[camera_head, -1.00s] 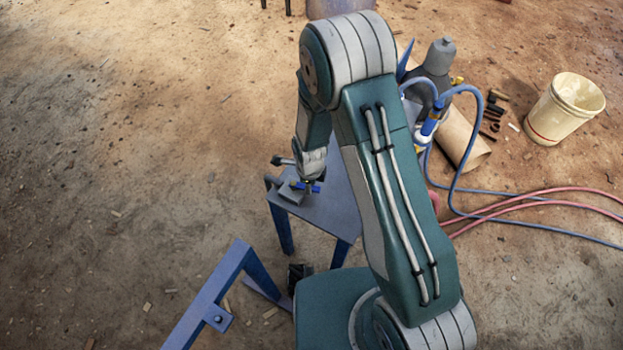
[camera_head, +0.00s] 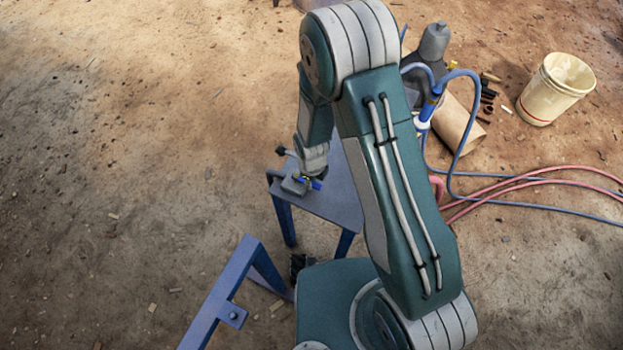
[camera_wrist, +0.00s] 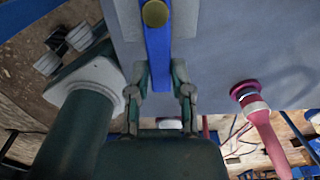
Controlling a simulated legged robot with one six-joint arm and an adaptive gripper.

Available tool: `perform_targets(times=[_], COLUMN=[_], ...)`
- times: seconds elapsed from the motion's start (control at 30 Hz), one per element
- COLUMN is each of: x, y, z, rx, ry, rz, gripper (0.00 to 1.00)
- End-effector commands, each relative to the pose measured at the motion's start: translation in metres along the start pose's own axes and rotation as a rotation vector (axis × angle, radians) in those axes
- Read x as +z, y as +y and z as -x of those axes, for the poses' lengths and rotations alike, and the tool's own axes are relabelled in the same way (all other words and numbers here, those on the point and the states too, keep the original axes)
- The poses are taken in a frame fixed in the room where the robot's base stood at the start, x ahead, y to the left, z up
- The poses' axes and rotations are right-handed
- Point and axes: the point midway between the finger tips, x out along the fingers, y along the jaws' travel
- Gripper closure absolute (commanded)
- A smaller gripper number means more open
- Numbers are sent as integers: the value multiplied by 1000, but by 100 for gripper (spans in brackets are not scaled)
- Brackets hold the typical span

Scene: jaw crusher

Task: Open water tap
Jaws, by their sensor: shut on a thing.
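The tap's blue lever handle (camera_wrist: 158,45) runs down from the top of the wrist view, with a round brass-coloured bolt (camera_wrist: 155,13) on it. My gripper (camera_wrist: 162,85) is shut on this handle, one finger on each side. In the head view the blue handle (camera_head: 317,185) is small, at the near left corner of the blue-grey table. My gripper (camera_head: 307,178) is right above it and partly covers it. The tap's body is mostly hidden, and the handle's exact angle is hard to tell.
The small table (camera_head: 335,207) is partly hidden by my arm. A blue frame (camera_head: 225,290) stands in front. The dirt floor at left is mostly clear.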

Motion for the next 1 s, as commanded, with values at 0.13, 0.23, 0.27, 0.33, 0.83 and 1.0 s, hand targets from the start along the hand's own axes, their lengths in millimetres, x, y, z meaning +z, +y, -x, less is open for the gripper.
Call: perform_targets(times=[0.13,0.23,0.27,0.33,0.83,1.0], x=[1,1,1,1,1,2], y=[0,0,0,0,-1,-1], z=[0,0,0,0,29,60], rx=[-2,-2,-2,-1,-4,-4], ry=[-3,-3,-2,-2,-5,-5], rz=[-1,-1,-1,-1,0,0], gripper=[67,37,37,37,37,37])
